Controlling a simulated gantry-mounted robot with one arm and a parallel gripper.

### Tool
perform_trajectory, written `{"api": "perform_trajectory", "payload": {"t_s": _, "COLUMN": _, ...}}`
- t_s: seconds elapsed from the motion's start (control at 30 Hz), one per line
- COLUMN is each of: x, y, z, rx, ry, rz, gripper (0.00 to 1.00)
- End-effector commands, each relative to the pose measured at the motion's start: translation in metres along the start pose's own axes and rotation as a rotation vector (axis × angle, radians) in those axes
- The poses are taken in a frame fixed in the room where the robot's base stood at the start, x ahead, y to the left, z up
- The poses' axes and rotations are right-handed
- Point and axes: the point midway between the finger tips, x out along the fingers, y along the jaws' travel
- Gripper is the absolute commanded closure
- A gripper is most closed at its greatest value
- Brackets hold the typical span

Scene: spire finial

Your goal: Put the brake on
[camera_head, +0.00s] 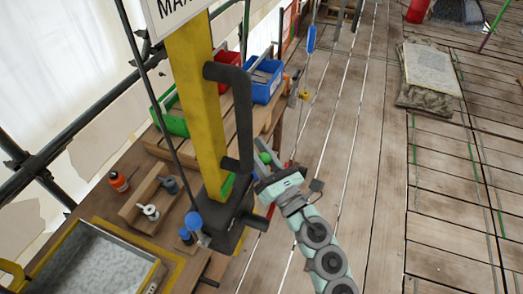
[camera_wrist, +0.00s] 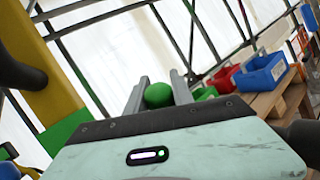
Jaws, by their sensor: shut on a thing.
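A green ball knob (camera_head: 265,158) shows just beside the yellow post, at the tip of my gripper (camera_head: 262,152). In the wrist view the green knob (camera_wrist: 158,95) sits between the two grey fingers of my gripper (camera_wrist: 158,88), which are shut on it. The lever shaft under the knob is hidden. The yellow post (camera_head: 192,85) has a dark bent handle (camera_head: 242,110) and a dark base block (camera_head: 222,215). A green patch (camera_head: 227,187) is low on the post; it also shows in the wrist view (camera_wrist: 64,131).
Green, red and blue bins (camera_head: 266,82) stand on the wooden bench behind the post. A grey tray (camera_head: 90,265), small bottles and an orange-capped container (camera_head: 119,181) are at left.

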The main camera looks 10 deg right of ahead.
Motion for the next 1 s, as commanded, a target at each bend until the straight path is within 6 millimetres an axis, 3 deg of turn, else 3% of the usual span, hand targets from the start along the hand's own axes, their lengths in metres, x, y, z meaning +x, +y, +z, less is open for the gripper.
{"api": "perform_trajectory", "payload": {"t_s": 0.1, "x": 0.0, "y": 0.0, "z": 0.0, "rx": 0.001, "ry": 0.001, "rz": 0.0, "gripper": 1.0}}
{"api": "perform_trajectory", "payload": {"t_s": 0.13, "x": 0.0, "y": 0.0, "z": 0.0, "rx": 0.001, "ry": 0.001, "rz": 0.0, "gripper": 0.71}}
{"api": "perform_trajectory", "payload": {"t_s": 0.4, "x": 0.0, "y": 0.0, "z": 0.0, "rx": 0.0, "ry": 0.0, "rz": 0.0, "gripper": 0.5}}
{"api": "perform_trajectory", "payload": {"t_s": 0.73, "x": -0.005, "y": -0.001, "z": 0.0, "rx": 0.0, "ry": 0.0, "rz": -0.002, "gripper": 0.5}}
{"api": "perform_trajectory", "payload": {"t_s": 1.0, "x": -0.049, "y": -0.002, "z": -0.001, "rx": -0.001, "ry": 0.0, "rz": -0.004, "gripper": 0.5}}
